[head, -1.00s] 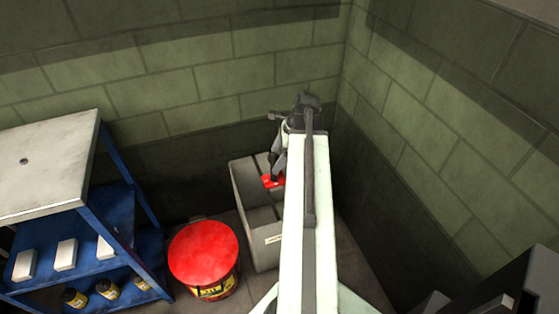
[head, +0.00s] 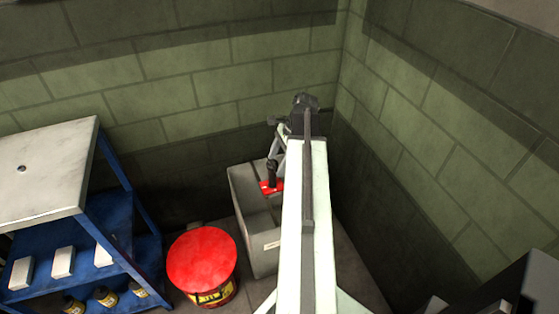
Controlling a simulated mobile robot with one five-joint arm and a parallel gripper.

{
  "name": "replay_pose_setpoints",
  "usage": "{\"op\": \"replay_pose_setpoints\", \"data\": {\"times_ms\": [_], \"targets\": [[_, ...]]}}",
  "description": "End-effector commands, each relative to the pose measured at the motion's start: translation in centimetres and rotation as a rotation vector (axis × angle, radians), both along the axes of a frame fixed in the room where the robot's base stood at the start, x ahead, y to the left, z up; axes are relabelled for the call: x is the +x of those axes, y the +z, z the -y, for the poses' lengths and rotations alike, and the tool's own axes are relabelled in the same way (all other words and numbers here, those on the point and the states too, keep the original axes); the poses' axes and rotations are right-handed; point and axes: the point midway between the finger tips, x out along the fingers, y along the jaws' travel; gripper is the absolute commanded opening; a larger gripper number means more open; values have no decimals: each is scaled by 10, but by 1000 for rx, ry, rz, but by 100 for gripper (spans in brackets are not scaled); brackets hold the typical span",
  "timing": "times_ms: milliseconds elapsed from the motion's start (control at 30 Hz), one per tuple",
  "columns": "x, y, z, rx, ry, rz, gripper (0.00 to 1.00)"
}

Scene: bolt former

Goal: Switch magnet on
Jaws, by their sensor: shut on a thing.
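A grey box (head: 254,228) with a dark slot across its top stands on the floor near the wall corner. A small red part (head: 265,187), apparently the magnet switch, shows on its top. My gripper (head: 271,180) is a small dark shape pointing down over this red part, with its tips at it. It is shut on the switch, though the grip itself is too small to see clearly. My pale arm hides the right side of the box and some of its top.
A red-lidded bucket (head: 202,256) stands on the floor left of the box. Farther left is a blue shelf unit (head: 109,216) with a pale top, holding white boxes and small bottles. Brick walls (head: 400,130) close in behind and right.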

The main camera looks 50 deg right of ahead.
Motion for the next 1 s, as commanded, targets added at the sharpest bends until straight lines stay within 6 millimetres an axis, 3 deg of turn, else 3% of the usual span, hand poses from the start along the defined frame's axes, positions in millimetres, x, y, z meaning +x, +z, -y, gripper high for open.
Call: {"op": "replay_pose_setpoints", "data": {"times_ms": [33,100,467,833,1000], "targets": [[0,0,1,-3,-1,1,75],[0,0,1,-3,-2,1,87],[-1,4,2,-1,-3,0,87],[-12,62,20,-1,-4,0,87],[-17,75,27,-2,-2,0,87]]}}
